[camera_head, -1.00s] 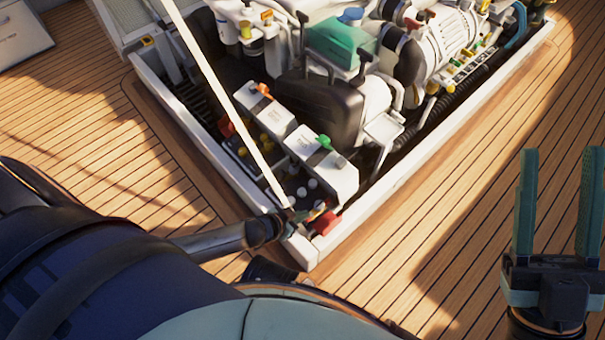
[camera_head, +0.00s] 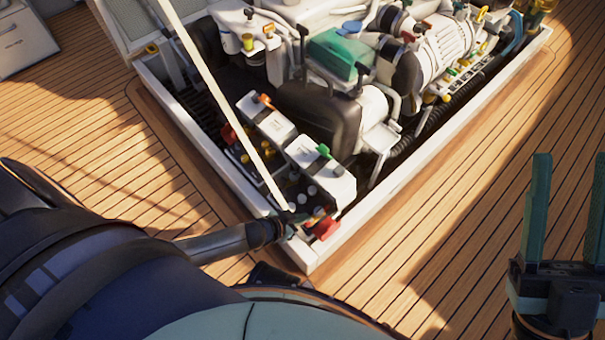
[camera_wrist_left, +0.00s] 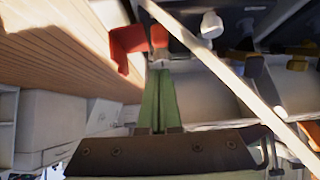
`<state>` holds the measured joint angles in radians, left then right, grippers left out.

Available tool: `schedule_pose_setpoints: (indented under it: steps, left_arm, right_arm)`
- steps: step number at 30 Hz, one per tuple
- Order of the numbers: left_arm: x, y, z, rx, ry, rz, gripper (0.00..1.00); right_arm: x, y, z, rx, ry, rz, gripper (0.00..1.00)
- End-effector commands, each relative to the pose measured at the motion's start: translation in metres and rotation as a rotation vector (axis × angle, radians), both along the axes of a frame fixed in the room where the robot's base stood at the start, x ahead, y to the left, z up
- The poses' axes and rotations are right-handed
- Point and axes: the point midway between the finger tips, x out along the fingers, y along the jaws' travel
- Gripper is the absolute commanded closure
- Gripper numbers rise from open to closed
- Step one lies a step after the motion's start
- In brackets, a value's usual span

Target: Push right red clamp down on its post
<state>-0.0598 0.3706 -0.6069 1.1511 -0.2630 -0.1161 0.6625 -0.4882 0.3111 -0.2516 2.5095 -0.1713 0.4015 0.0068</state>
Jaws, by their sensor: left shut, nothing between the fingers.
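The right red clamp (camera_head: 326,229) sits at the near corner of the engine hatch, beside the white battery box with the green lever. My left gripper (camera_head: 300,219) is shut and empty, close against the clamp's left side in the head view. In the left wrist view, its green fingers (camera_wrist_left: 158,72) are together, with their tips just below the red clamp (camera_wrist_left: 128,42). I cannot tell whether they touch it. The post under the clamp is hidden. My right gripper (camera_head: 568,165) is open and empty, above the deck at the right.
A pale rod (camera_head: 215,95) slants down close to my left gripper. Another red part (camera_head: 229,133) shows farther back at the left. The white hatch rim (camera_head: 385,184) borders the engine bay. The wooden deck (camera_head: 430,240) to the right is clear.

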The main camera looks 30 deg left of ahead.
Motion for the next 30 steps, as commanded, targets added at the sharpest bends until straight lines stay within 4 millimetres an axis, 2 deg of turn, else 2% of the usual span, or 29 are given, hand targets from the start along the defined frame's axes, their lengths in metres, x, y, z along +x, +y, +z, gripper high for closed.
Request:
schedule_pose_setpoints:
  steps: [1,6,12,18,30]
  left_arm:
    - [-0.011,0.004,0.008,0.000,0.004,0.001,1.00]
    - [-0.045,0.017,0.017,0.000,0.000,0.001,1.00]
    - [-0.075,0.029,0.025,0.001,-0.004,0.001,1.00]
    - [-0.087,0.034,0.028,0.000,-0.008,0.000,1.00]
    - [-0.088,0.034,0.027,0.000,-0.010,-0.001,1.00]
  right_arm:
    - [-0.001,-0.001,0.012,0.001,-0.004,0.003,0.50]
    - [-0.003,-0.001,0.026,-0.011,-0.020,-0.001,0.50]
    - [-0.003,-0.002,0.037,-0.023,-0.037,-0.021,0.50]
    - [-0.001,-0.006,0.041,-0.016,-0.039,-0.038,0.50]
    - [-0.001,-0.005,0.040,-0.018,-0.036,-0.039,0.50]
